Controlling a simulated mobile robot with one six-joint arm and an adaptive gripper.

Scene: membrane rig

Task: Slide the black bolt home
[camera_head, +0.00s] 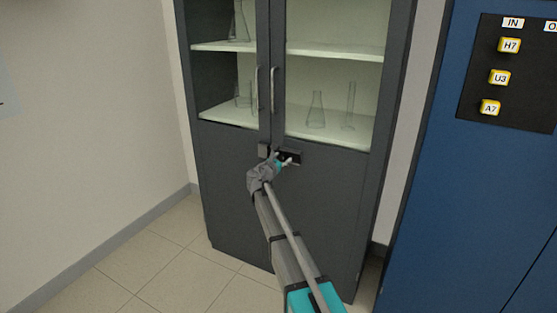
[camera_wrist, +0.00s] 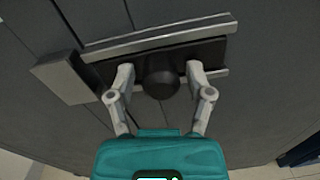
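The black bolt (camera_wrist: 210,50) lies between two grey rails on the cabinet's right door. Its round black knob (camera_wrist: 161,77) sticks out towards my wrist camera. A grey keeper block (camera_wrist: 63,78) is on the left door, left of the bolt; it also shows in the head view (camera_head: 263,150). I cannot tell whether the bolt's left end is inside the block. My gripper (camera_wrist: 160,75) is open, with one finger on each side of the knob and a small gap at each. In the head view my gripper (camera_head: 284,159) partly covers the bolt (camera_head: 293,157).
The dark grey cabinet (camera_head: 325,200) has two glazed doors with upright handles (camera_head: 272,90) above the bolt. Glassware (camera_head: 316,110) stands on shelves behind the glass. A blue cabinet (camera_head: 460,180) with yellow-edged labels stands at the right. Tiled floor (camera_head: 160,265) is clear at the left.

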